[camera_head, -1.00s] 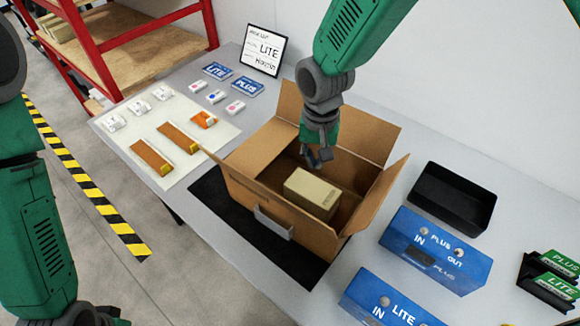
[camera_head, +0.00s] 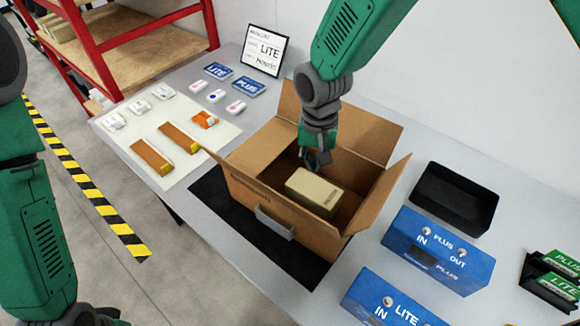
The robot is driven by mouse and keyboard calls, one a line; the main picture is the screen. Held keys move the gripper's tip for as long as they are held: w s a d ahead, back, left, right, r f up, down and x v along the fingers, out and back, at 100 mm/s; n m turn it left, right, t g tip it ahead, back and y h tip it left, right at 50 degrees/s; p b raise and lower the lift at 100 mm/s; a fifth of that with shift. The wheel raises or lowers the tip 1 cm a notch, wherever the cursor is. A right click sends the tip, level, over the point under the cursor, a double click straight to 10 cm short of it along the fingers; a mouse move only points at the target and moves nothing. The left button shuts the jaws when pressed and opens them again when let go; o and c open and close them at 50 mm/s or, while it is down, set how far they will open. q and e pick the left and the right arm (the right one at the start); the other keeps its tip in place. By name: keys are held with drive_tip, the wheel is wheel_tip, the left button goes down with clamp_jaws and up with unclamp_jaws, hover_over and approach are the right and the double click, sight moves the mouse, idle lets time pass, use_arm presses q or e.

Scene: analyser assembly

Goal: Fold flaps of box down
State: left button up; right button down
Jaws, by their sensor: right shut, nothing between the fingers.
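An open brown cardboard box (camera_head: 300,230) stands on a black mat (camera_head: 215,207) in the middle of the table. Its back flap (camera_head: 345,125) stands up, and its right flap (camera_head: 384,190) stands up and leans outward. The left side (camera_head: 252,148) rises toward the back flap. A smaller tan carton (camera_head: 315,190) lies inside the box. My right gripper (camera_head: 318,160) comes from above and hangs over the box opening, behind the tan carton, shut and empty. My left arm shows at the left edge; its gripper is outside the view.
Blue PLUS (camera_head: 437,250) and LITE (camera_head: 392,300) boxes and a black tray (camera_head: 455,196) stand right of the box. A white sheet (camera_head: 135,120) with small parts lies left. A sign (camera_head: 263,50) stands behind. A red shelf (camera_head: 130,50) is at the back left.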

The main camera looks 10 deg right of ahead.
drive_tip(key=shift+a, duration=0.8)
drive_tip(key=shift+a+f, duration=0.1)
drive_tip(key=shift+a, duration=0.3)
drive_tip(key=shift+d+f, duration=0.25)
drive_tip(key=shift+d, duration=0.45)
drive_tip(key=shift+d+f, duration=0.15)
drive_tip(key=shift+d, duration=0.3)
drive_tip(key=shift+a+f+b, duration=0.1)
drive_tip(key=shift+a+b, duration=0.2)
drive_tip(key=shift+a, duration=0.7)
drive_tip(key=shift+d+f, duration=0.3)
drive_tip(key=shift+d, duration=0.3)
drive_tip(key=shift+d+f, duration=0.15)
drive_tip(key=shift+d, duration=0.1)
drive_tip(key=shift+a+f+b, duration=0.15)
drive_tip(key=shift+a+b, duration=0.2)
drive_tip(key=shift+a, duration=0.4)
drive_tip(key=shift+d+f, duration=0.15)
drive_tip(key=shift+d, duration=0.15)
use_arm(q)
drive_tip(key=shift+a+f, duration=0.3)
drive_tip(key=shift+f, duration=0.55)
use_arm(e)
drive_tip(key=shift+d+f, duration=0.2)
drive_tip(key=shift+d, duration=0.15)
